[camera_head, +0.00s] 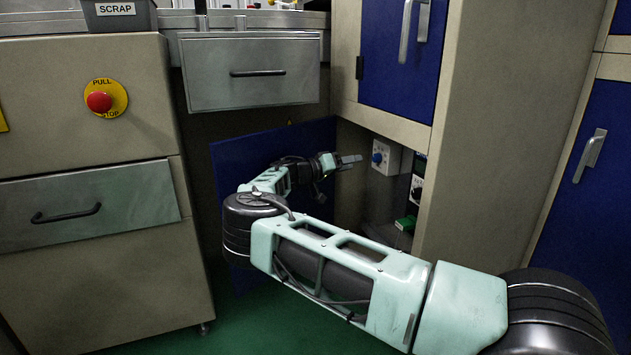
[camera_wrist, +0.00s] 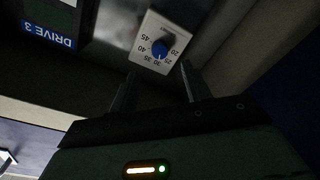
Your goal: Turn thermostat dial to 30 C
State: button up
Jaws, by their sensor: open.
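The thermostat dial (camera_wrist: 160,48) is a blue knob on a white plate (camera_wrist: 148,58) with numbers around it, among them 20, 25, 30, 35 and 45. In the wrist view it appears upside down, just beyond my fingertips. In the head view the blue dial (camera_head: 377,157) sits on its pale box (camera_head: 393,160) inside the open lower cabinet. My gripper (camera_head: 352,160) points right toward the dial, close to it. In the wrist view my gripper (camera_wrist: 158,78) has its two fingers spread apart, empty, with the plate ahead between them. The dial's exact setting is too small to read.
The blue cabinet door (camera_head: 235,160) stands open behind my arm. A "DRIVE 3" label (camera_wrist: 48,35) shows beside the thermostat in the wrist view. A black-and-white control (camera_head: 417,188) and a green item (camera_head: 404,223) are below right. The cabinet walls leave limited room.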

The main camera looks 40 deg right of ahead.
jog(key=s+y+p, duration=0.4)
jog(key=s, duration=0.1)
jog(key=s+a+r+n+y+p, duration=0.2)
jog(key=s+a+y+p, duration=0.3)
jog(key=a, duration=0.6)
jog(key=s+a+r+n+y+p, duration=0.2)
jog(key=s+a+n+y+p, duration=0.1)
jog(key=a, duration=0.9)
jog(key=shift+s+a+r+n+t+y+p, duration=0.15)
jog(key=shift+s+n+t+y+p, duration=0.2)
jog(key=shift+s+y+p, duration=0.65)
jog(key=shift+s, duration=0.1)
